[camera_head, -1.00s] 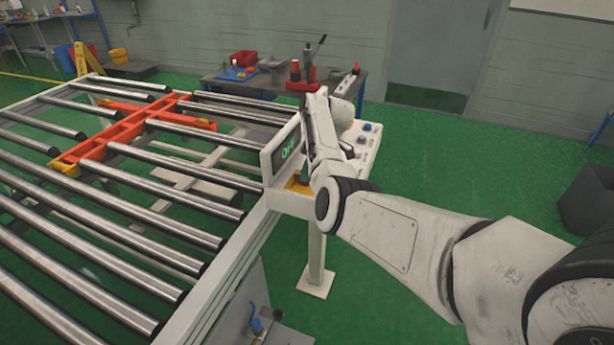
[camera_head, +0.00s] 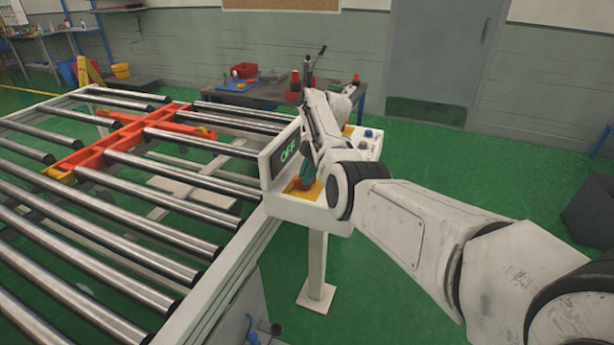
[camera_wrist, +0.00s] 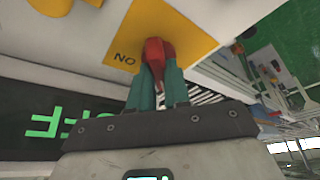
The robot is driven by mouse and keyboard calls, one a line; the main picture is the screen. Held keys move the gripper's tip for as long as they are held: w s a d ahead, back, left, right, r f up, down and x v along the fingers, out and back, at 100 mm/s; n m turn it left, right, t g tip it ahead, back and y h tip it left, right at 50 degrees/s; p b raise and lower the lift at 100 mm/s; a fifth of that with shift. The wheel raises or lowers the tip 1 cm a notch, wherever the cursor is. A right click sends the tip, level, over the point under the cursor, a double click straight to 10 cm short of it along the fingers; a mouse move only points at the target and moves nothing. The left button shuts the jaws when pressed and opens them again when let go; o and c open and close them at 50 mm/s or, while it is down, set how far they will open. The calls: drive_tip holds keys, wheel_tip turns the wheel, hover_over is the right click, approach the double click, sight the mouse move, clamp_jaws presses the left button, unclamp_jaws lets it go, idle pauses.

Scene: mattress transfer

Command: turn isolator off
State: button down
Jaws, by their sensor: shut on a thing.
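The isolator's red handle (camera_wrist: 153,50) stands out from a yellow plate (camera_wrist: 195,30) in the wrist view. Part of the plate's lettering shows beside the handle. My gripper (camera_wrist: 155,78) has its teal fingers closed on either side of the handle. In the head view my gripper (camera_head: 307,183) reaches down to the yellow plate (camera_head: 314,190) on the white control box (camera_head: 290,207), and the handle is hidden there. The dark display (camera_head: 284,152) on the box shows OFF in green; it also shows at the lower left of the wrist view (camera_wrist: 30,98).
A roller conveyor (camera_head: 110,240) with an orange crosspiece (camera_head: 95,150) lies left of the box. Blue and other knobs (camera_head: 369,133) sit on the box's far part. A workbench (camera_head: 240,93) stands behind. Green floor is open to the right, near a dark bin (camera_head: 590,205).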

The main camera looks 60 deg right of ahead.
drive_tip(key=shift+r, duration=0.1)
drive_tip(key=c, duration=1.1)
unclamp_jaws()
drive_tip(key=v, duration=1)
drive_tip(key=shift+s+d+r+p, duration=0.1)
drive_tip(key=shift+d+r+p, duration=0.05)
drive_tip(key=shift+r+p, duration=0.15)
